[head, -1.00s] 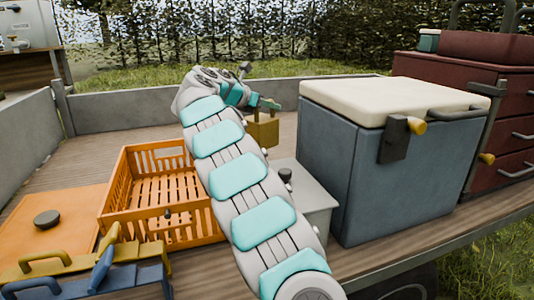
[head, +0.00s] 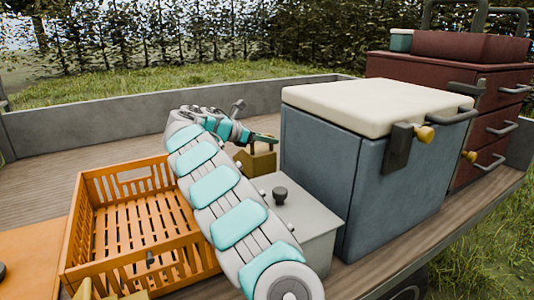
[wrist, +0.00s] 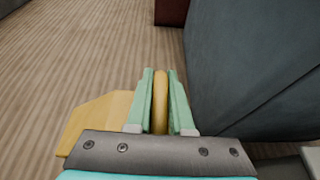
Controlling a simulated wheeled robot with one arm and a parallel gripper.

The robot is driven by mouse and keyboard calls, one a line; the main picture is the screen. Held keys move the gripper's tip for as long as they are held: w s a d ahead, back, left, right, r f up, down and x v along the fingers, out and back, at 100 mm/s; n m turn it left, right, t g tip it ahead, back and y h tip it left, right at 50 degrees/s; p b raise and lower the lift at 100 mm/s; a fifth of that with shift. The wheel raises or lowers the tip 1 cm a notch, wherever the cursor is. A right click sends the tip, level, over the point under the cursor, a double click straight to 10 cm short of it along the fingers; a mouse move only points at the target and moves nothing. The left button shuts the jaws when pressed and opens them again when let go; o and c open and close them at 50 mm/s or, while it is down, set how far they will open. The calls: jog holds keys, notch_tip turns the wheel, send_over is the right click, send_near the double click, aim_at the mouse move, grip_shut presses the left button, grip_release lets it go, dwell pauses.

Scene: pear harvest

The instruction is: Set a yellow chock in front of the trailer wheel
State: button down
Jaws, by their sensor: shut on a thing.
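The yellow chock (head: 257,161) hangs from my gripper (head: 264,138), between the orange crate and the blue cooler. In the wrist view my gripper (wrist: 160,102) is shut on the chock's upright yellow handle (wrist: 160,88), with green fingers on both sides. The chock's wedge body (wrist: 95,122) shows to the left of the fingers, and the grey gripper plate hides part of it. Whether the chock touches the trailer bed cannot be told. A dark rounded shape, perhaps the trailer wheel (head: 410,284), shows below the bed edge at the bottom of the head view; most of it is hidden.
The blue cooler (head: 318,165) with a white lid stands close right of the chock. A grey box (head: 312,212) with a dark knob is in front. The orange crate (head: 85,240) is left. Red drawers (head: 385,68) stand behind. Bare bed (head: 60,160) lies at left; grass (head: 485,235) at right.

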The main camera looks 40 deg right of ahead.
aim_at(269, 150)
jog(key=shift+f, duration=1.95)
jog(key=c, duration=0.8)
grip_release()
